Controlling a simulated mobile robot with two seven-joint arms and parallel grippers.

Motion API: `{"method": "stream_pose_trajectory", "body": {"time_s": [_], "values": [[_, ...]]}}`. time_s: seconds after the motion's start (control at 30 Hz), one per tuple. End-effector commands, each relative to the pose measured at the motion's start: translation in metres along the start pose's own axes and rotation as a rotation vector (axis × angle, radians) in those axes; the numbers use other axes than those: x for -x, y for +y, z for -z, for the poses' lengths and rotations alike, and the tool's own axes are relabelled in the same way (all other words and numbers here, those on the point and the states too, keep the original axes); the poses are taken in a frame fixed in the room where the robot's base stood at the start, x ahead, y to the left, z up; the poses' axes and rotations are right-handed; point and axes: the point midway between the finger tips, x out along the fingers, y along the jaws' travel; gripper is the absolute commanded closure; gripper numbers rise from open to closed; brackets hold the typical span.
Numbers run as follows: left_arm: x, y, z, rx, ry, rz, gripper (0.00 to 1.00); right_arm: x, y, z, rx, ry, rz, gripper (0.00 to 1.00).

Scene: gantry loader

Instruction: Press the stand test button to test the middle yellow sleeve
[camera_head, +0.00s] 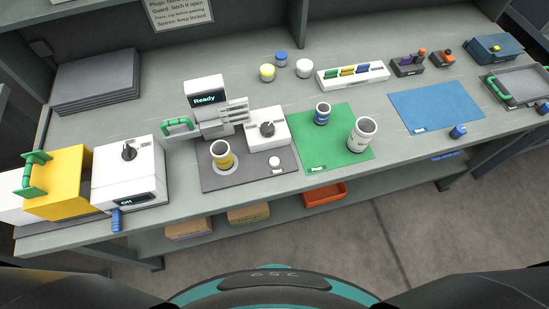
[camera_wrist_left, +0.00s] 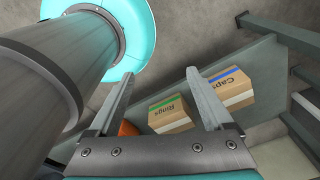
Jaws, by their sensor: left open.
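A small white round button (camera_head: 275,161) sits on the pad, right of the sleeve. A white box with a dark knob (camera_head: 267,129) stands behind the button. My left gripper (camera_wrist_left: 160,73) is open and empty in the left wrist view, with the lower shelf boxes beyond its fingers. Neither gripper shows in the head view.
Right of the pad, a green mat (camera_head: 312,150) holds a blue sleeve (camera_head: 322,114) and a larger white sleeve (camera_head: 362,134). A white machine reading "Off" (camera_head: 128,180) stands left. Rings (camera_wrist_left: 168,112) and Caps (camera_wrist_left: 230,90) boxes lie below the bench.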

Motion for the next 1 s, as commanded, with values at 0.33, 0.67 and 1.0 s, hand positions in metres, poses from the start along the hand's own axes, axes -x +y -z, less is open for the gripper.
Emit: {"method": "stream_pose_trajectory", "body": {"time_s": [0.33, 0.67, 1.0], "values": [[0.0000, 0.0003, 0.0002, 0.000, 0.000, 0.000, 0.57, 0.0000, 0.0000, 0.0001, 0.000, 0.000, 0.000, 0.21], [0.0000, 0.0003, 0.0004, 0.000, 0.000, 0.000, 0.94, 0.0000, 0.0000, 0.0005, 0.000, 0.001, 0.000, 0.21], [0.0001, 0.0004, 0.0005, 0.000, 0.000, -0.001, 1.00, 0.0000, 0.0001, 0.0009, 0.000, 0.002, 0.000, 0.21]]}}
